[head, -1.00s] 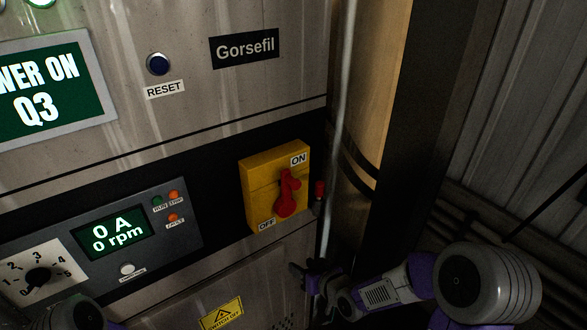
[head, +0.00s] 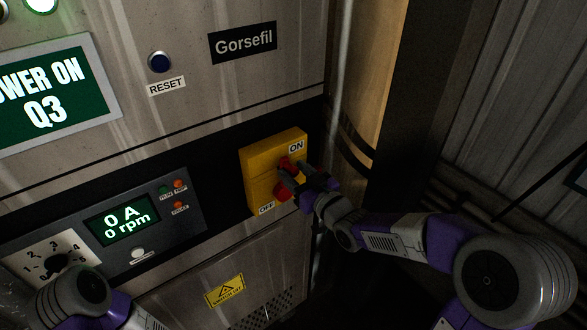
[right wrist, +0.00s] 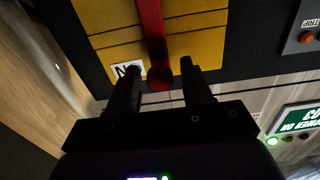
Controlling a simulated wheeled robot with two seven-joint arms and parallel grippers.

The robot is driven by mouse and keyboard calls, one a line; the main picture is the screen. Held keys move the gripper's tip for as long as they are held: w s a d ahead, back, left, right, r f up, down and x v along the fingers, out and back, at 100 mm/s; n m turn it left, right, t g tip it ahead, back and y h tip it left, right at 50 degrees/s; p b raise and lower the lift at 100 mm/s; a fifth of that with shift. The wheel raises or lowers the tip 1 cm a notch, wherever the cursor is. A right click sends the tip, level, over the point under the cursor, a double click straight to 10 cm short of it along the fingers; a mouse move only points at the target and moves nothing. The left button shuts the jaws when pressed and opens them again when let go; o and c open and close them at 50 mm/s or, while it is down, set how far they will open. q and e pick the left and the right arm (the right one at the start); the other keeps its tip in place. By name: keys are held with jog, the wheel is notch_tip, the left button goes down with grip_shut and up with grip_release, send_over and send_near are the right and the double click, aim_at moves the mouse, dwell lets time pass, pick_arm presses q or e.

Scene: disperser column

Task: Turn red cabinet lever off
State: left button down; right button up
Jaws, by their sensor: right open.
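The red lever (head: 282,190) sits on a yellow switch box (head: 258,180) on the cabinet front, with ON at the top and OFF at the bottom. My right gripper (head: 293,172) is at the lever's upper part and hides some of it. In the right wrist view the picture is turned over; the red lever (right wrist: 151,30) ends in a round knob beside the ON label. My right gripper (right wrist: 160,68) is open, with one finger on each side of the knob. Whether a finger touches it I cannot tell. My left gripper is out of view; only its arm shows at bottom left.
A panel with a green display (head: 121,219) and a dial (head: 55,262) is left of the box. A blue reset button (head: 160,62) is above. A vertical pipe (head: 339,75) runs just right of the box. Open space lies below right.

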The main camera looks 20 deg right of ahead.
jog(key=shift+w+a, duration=0.2)
jog(key=shift+w, duration=0.25)
jog(key=shift+c, duration=0.2)
grip_shut()
